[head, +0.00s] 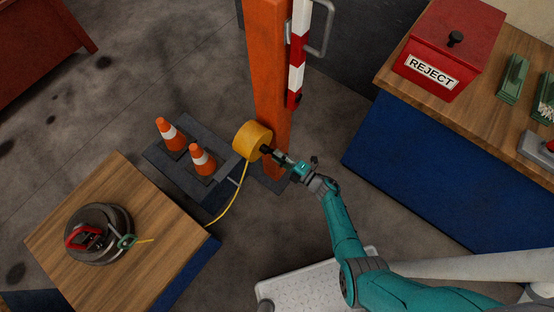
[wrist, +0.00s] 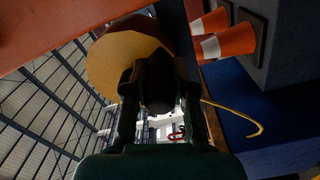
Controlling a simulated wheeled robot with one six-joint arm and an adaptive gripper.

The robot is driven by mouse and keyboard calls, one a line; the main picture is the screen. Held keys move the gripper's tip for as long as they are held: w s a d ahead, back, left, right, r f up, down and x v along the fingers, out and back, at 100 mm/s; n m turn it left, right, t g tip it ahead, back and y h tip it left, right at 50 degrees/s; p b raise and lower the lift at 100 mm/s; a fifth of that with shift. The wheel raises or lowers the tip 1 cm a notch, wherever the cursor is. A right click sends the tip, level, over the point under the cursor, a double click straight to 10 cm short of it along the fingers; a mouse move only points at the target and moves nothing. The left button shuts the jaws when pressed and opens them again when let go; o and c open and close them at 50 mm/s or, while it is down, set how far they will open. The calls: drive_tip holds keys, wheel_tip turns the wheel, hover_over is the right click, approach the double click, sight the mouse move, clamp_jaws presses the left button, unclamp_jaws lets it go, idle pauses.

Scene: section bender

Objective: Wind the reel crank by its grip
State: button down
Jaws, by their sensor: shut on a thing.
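The yellow reel (head: 252,139) is mounted beside the orange post, and its round face fills the upper left of the wrist view (wrist: 120,62). My gripper (head: 272,153) is at the front of the reel. In the wrist view its two dark fingers (wrist: 158,88) are shut on the black crank grip (wrist: 158,80), which stands out in front of the yellow face. The crank arm is hidden behind the fingers. A yellow line (head: 238,204) hangs from the reel and also shows in the wrist view (wrist: 232,110).
The orange post (head: 268,70) carries a red-and-white striped bar (head: 298,50). Two cones (head: 170,134) stand on a dark base left of the reel. A wooden table (head: 150,190) is at lower left. A bench with a red REJECT box (head: 455,50) is at right.

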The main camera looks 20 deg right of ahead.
drive_tip(key=shift+w+d+r+n, duration=0.2)
drive_tip(key=shift+d+n, duration=0.05)
drive_tip(key=shift+n, duration=0.4)
drive_tip(key=shift+w+d+r+n, duration=0.15)
drive_tip(key=shift+d+n, duration=0.1)
drive_tip(key=shift+n, duration=0.4)
drive_tip(key=c, duration=1)
unclamp_jaws()
drive_tip(key=shift+o, duration=0.2)
drive_tip(key=v, duration=1.2)
